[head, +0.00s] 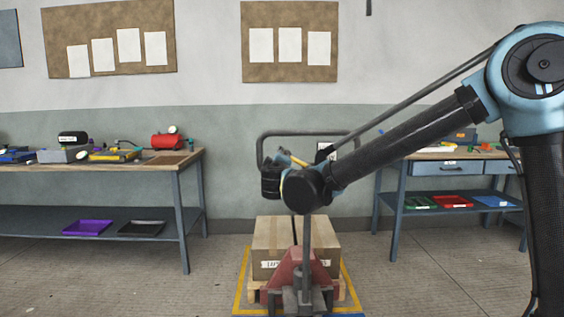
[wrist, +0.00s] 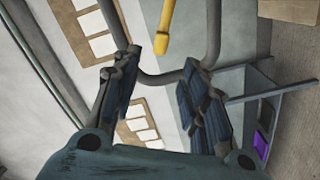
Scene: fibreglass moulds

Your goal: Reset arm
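My gripper (head: 271,178) is at the end of my arm, which reaches in from the right in the head view. It hangs in the air above a cardboard box (head: 265,240) and in front of a grey tubular frame (head: 305,133). In the wrist view my gripper (wrist: 160,65) has its two dark ridged fingers spread, with nothing held between them. A yellow rod with a rounded end (wrist: 163,40) shows just beyond the fingertips. It also shows beside my gripper in the head view (head: 292,158). I cannot tell what it belongs to.
A red pallet jack (head: 302,268) stands at the box on a wooden pallet, inside yellow floor lines. A workbench (head: 185,163) with tools is on the left. Another bench (head: 437,156) stands behind my arm on the right. Open floor (head: 130,285) lies at the front left.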

